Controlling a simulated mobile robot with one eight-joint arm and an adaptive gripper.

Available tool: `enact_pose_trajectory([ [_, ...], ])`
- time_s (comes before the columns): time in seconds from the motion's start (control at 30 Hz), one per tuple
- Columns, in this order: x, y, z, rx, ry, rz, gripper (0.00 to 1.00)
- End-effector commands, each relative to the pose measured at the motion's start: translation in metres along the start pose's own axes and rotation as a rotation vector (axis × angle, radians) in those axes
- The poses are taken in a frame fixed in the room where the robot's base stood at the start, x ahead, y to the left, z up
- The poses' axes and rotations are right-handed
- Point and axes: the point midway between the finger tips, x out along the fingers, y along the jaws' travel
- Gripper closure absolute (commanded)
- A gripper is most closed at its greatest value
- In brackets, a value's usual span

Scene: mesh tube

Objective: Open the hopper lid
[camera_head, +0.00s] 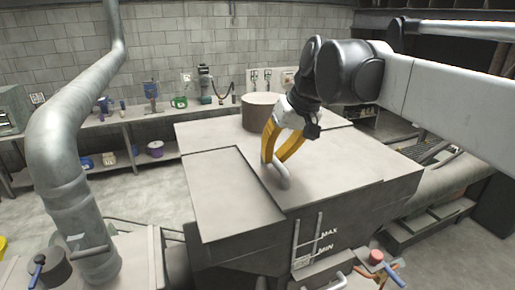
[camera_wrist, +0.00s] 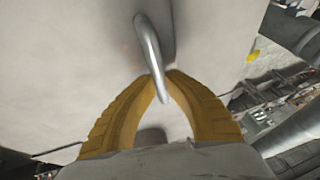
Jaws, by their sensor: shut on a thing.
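The hopper (camera_head: 350,220) is a large grey box with a flat top. A dark seam divides the top into a left panel (camera_head: 225,190) and a right panel (camera_head: 335,165), which both look flat. A curved metal handle (camera_head: 283,178) rises from the right panel, close to the seam. In the wrist view the handle (camera_wrist: 150,50) runs down between the fingertips. My gripper (camera_head: 270,160) has yellow fingers closed around the handle's upper end; in the wrist view the fingers (camera_wrist: 167,85) meet at it. Which panel is the lid I cannot tell for sure.
A round brown drum (camera_head: 260,111) stands at the back of the hopper top. A thick grey pipe (camera_head: 62,150) rises at the left. A level gauge (camera_head: 308,240) marked MAX and MIN is on the front. A workbench (camera_head: 130,126) with tools lines the back wall.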

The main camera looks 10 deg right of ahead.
Motion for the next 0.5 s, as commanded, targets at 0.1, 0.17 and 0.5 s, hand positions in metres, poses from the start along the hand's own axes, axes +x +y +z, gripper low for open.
enact_pose_trajectory([
  [0.1, 0.001, 0.001, 0.000, 0.000, -0.001, 0.000, 1.00],
  [0.17, 0.000, 0.003, 0.000, 0.001, -0.001, 0.000, 1.00],
  [0.5, -0.011, 0.067, -0.005, 0.006, -0.001, 0.003, 1.00],
])
